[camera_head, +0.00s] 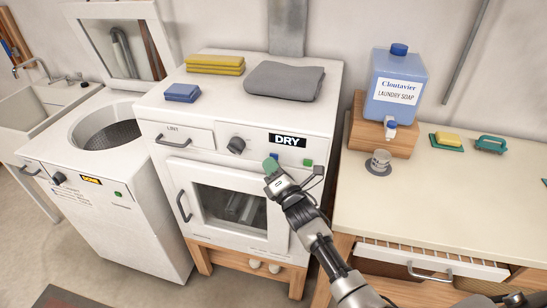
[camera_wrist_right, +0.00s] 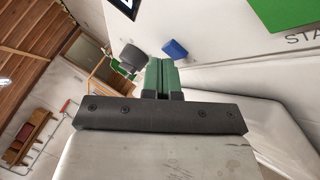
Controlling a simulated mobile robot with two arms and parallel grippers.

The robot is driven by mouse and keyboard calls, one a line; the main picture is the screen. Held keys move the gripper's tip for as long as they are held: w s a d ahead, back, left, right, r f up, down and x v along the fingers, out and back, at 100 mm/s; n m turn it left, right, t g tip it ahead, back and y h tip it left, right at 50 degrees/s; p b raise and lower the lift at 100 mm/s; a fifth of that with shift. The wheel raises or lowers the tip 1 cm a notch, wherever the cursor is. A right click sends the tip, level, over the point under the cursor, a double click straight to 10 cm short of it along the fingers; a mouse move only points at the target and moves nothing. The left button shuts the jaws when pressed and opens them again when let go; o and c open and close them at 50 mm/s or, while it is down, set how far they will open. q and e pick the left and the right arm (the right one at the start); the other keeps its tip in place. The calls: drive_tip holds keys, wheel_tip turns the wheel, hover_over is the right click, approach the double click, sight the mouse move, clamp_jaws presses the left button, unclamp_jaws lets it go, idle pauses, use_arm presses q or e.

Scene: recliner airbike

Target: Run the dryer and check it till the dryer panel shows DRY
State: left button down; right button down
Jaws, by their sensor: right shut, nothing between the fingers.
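The white dryer (camera_head: 172,139) stands in the middle of the head view, its door (camera_head: 230,205) shut. Its black panel display (camera_head: 287,140) reads DRY in white. A dark knob (camera_head: 236,145) is left of the display, and a green start button (camera_head: 307,162) is below it to the right. My right gripper (camera_head: 271,163) is shut and empty, its green fingertips in front of the panel below the display. In the right wrist view, the closed fingertips (camera_wrist_right: 160,74) appear near a blue button (camera_wrist_right: 174,49); contact cannot be told. The green button (camera_wrist_right: 285,12) is at upper right. My left gripper is out of view.
Yellow (camera_head: 215,64), blue (camera_head: 182,92) and grey (camera_head: 284,81) folded cloths lie on the dryer. A washer (camera_head: 100,225) stands left.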

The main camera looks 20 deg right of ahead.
drive_tip(key=shift+s+a, duration=0.35)
drive_tip(key=shift+s, duration=0.2)
drive_tip(key=s+a, duration=0.1)
drive_tip(key=s+a+p, duration=0.1)
drive_tip(key=s, duration=0.2)
drive_tip(key=shift+s+a+p, duration=0.1)
drive_tip(key=shift+a+p, duration=0.25)
drive_tip(key=shift+a, duration=0.05)
idle(0.6)
drive_tip(key=s+d+f+m+g+h, duration=0.1)
drive_tip(key=s+f+m+g, duration=0.4)
drive_tip(key=f, duration=0.6)
drive_tip(key=s+d+f+m+g+b, duration=0.15)
drive_tip(key=s+f+m, duration=0.35)
drive_tip(key=f, duration=0.7)
drive_tip(key=s+f+m+g+h, duration=0.1)
drive_tip(key=s+f+m+g, duration=0.25)
drive_tip(key=s+f, duration=0.55)
drive_tip(key=s+d+f+m+g, duration=0.1)
drive_tip(key=s+f+m+g, duration=0.2)
drive_tip(key=s+f, duration=0.3)
drive_tip(key=s+d+f+m+g+h, duration=0.1)
drive_tip(key=s+f, duration=0.5)
drive_tip(key=s, duration=0.8)
drive_tip(key=s+d+f+m+g, duration=0.3)
drive_tip(key=s+f+m+g, duration=0.2)
drive_tip(key=s, duration=0.5)
drive_tip(key=shift+s+f+m+h+b, duration=0.35)
drive_tip(key=shift+f+m+b, duration=0.15)
drive_tip(key=shift+m, duration=0.25)
